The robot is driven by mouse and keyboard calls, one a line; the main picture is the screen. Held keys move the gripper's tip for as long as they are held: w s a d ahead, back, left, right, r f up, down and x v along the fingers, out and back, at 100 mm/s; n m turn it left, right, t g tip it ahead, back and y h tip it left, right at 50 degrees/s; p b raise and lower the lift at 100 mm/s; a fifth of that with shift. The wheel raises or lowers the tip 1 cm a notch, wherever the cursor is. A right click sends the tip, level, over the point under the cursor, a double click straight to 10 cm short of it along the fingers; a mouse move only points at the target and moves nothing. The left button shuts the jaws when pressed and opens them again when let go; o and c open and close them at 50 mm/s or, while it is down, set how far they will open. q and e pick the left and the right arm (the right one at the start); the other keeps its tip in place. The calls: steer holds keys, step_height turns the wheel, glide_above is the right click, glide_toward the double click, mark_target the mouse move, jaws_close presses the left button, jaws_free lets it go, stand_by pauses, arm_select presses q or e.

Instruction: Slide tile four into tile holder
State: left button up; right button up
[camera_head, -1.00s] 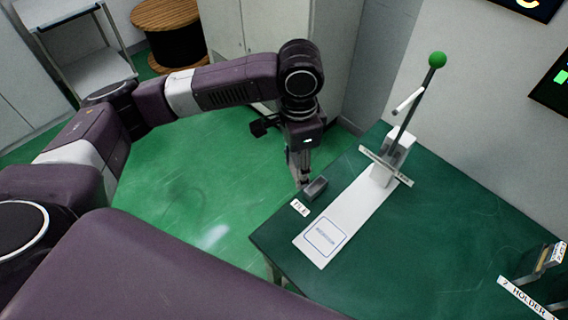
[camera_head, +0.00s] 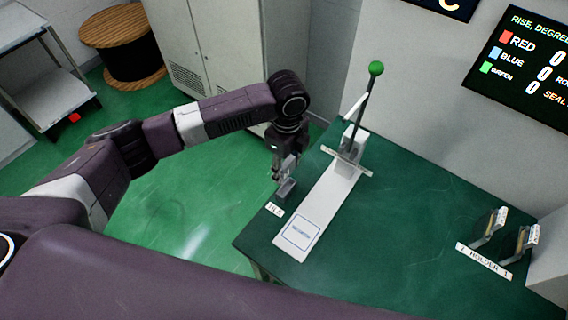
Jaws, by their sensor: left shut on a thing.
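My left gripper (camera_head: 281,174) points down at the near-left edge of the green table. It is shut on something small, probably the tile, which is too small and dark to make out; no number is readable. A small grey block (camera_head: 288,189) stands just below the fingertips, beside the white label (camera_head: 275,210) that seems to read TILE. I cannot tell whether gripper and block touch. Two holders stand at the table's right side, one on the left (camera_head: 489,227) and one on the right (camera_head: 524,243), behind a HOLDER label (camera_head: 483,262). My right gripper is out of view.
A white slide plate (camera_head: 318,212) runs up the table to a press with a green-knobbed lever (camera_head: 376,68). Bare green tabletop (camera_head: 400,235) lies between the plate and the holders. A scoreboard (camera_head: 525,65) hangs on the wall.

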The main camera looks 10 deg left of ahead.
mark_target(286, 178)
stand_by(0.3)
arm_select(q)
steer(key=shift+r+p, duration=0.15)
steer(key=shift+p, duration=0.4)
steer(key=shift+f+b, duration=1.55)
steer(key=shift+f, duration=1.5)
steer(key=shift+p, duration=0.85)
